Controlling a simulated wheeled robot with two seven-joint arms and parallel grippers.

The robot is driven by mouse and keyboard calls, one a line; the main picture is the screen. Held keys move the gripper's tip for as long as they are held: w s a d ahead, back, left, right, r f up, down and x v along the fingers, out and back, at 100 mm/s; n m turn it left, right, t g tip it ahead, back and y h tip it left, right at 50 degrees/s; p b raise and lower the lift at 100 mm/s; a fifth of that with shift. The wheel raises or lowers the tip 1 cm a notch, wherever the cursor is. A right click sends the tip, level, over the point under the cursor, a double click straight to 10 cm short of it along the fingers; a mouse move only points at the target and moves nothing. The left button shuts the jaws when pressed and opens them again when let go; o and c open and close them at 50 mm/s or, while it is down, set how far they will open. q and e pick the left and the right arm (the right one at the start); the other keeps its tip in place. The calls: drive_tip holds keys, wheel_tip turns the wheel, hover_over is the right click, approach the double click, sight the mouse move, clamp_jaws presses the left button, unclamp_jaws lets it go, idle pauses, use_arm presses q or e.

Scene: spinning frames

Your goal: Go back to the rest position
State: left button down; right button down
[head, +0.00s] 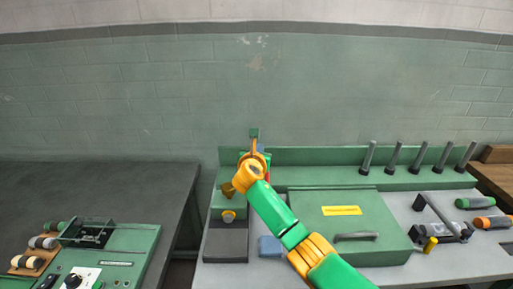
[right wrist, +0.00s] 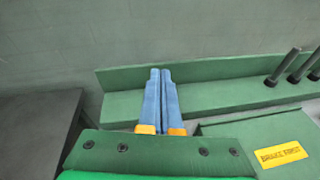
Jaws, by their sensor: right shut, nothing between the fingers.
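My right arm (head: 282,220), green and orange, comes in from the lower right in the head view and reaches over the grey bench toward its green back ledge. Its hand end is above the left part of that bench; the fingers are hard to make out there. In the right wrist view my right gripper (right wrist: 160,72) shows two blue fingers side by side, shut and empty, with the green ledge (right wrist: 205,103) behind them. My left gripper is not in view.
A green box with a yellow label (head: 341,211) stands right of the arm. Several dark pegs (head: 416,156) rise from the ledge. Green and orange spools (head: 492,222) lie at the right. A dark table (head: 95,190) is at the left, with a green machine (head: 125,250) in front.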

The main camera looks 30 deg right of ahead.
drive_tip(key=s+a+f+m+g+y, duration=0.1)
drive_tip(key=s+a+f+m+y, duration=0.1)
drive_tip(key=s+a+f+m, duration=0.25)
drive_tip(key=s+a+f+m+g+y, duration=0.1)
drive_tip(key=s+a+f+m, duration=0.15)
drive_tip(key=s+f, duration=0.4)
drive_tip(key=s+a+f+m+g+y, duration=0.1)
drive_tip(key=s+a+f+m+y, duration=0.2)
drive_tip(key=f, duration=0.5)
drive_tip(key=s+a+f+m+g+y, duration=0.2)
drive_tip(key=s+a+m+g, duration=0.15)
drive_tip(key=s+m, duration=0.6)
drive_tip(key=s+a+f+m+g+y, duration=0.2)
drive_tip(key=s+a+m, duration=0.3)
drive_tip(key=s, duration=0.9)
wheel_tip(320, 180, down, 13)
drive_tip(key=b, duration=0.1)
drive_tip(key=s+d+f+g+b, duration=0.2)
drive_tip(key=s+f, duration=1.1)
drive_tip(key=f, duration=0.4)
drive_tip(key=shift+s+d+f, duration=0.2)
drive_tip(key=shift+s, duration=0.15)
